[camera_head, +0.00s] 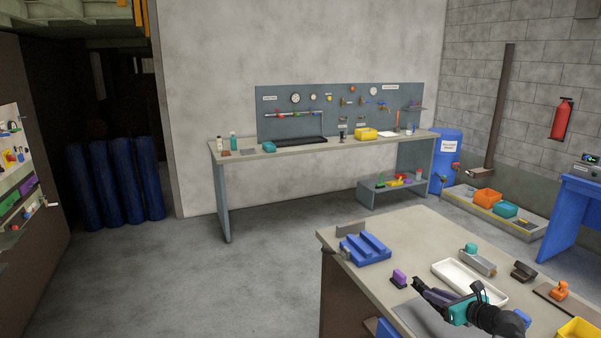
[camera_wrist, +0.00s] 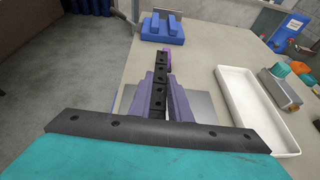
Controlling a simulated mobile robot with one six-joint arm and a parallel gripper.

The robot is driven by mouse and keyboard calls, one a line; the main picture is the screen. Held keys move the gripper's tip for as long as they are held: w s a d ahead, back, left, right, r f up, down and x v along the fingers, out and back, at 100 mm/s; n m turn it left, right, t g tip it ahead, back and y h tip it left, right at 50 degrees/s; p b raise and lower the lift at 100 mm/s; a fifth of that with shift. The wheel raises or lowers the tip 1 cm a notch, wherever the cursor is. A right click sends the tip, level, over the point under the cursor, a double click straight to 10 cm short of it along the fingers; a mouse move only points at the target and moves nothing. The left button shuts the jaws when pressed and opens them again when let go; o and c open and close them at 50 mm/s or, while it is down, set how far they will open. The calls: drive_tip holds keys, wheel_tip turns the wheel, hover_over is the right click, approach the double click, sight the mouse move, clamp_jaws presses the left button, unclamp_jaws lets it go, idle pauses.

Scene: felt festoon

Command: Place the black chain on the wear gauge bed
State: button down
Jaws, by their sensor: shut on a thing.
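My gripper (camera_head: 418,287) is over the near bench. In the wrist view its two purple fingers (camera_wrist: 160,100) are shut on the black chain (camera_wrist: 159,68). The dark links lie in a straight line between the fingers and stick out forward past the tips. A blue block with raised ridges (camera_head: 364,249) sits at the bench's far left corner, ahead of the chain; it also shows in the wrist view (camera_wrist: 162,36). It looks like the wear gauge bed, but no label is readable. The chain is apart from it.
A white tray (camera_head: 437,266) lies to the right, with a grey-and-teal device (camera_head: 478,262) beyond. A grey plate (camera_wrist: 200,103) lies under the fingers. Bare bench top (camera_head: 405,237) shows right of the blue block.

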drive_tip(key=s+a+n+g+y+b, duration=0.1)
drive_tip(key=s+a+n+g+y, duration=0.1)
drive_tip(key=a, duration=1.1)
drive_tip(key=s+a+n+g+y+b, duration=0.2)
drive_tip(key=a+n+y, duration=0.2)
drive_tip(key=a, duration=1)
drive_tip(key=shift+s+r+n+g+y, duration=0.3)
drive_tip(key=shift+r+n+g+y, duration=0.1)
drive_tip(key=shift+n, duration=0.2)
